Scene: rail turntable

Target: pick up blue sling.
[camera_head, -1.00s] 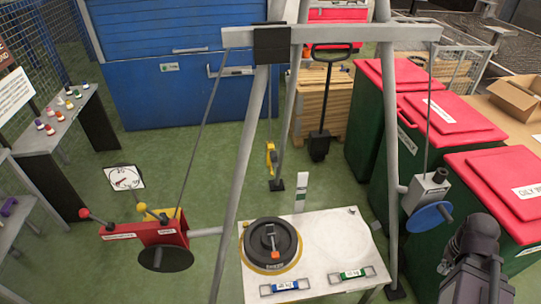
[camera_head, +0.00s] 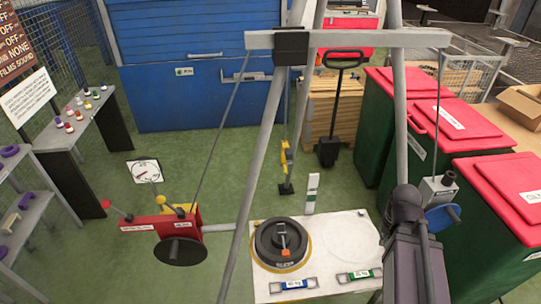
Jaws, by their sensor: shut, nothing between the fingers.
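The blue sling (camera_head: 294,285) lies flat near the front edge of the white platform (camera_head: 341,237). It has a blue middle with a white label and grey ends. A similar green sling (camera_head: 360,275) lies to its right on the same platform. My dark arm rises at the lower right, over the right edge of the platform and well to the right of the blue sling. No gripper fingers can be made out in the head view.
A black round weight (camera_head: 282,244) with an orange-marked handle sits behind the slings. Grey frame legs (camera_head: 250,190) stand around the platform. A red winch (camera_head: 165,226) is at left. Red-lidded green bins (camera_head: 462,163) line the right. Green floor is open at left.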

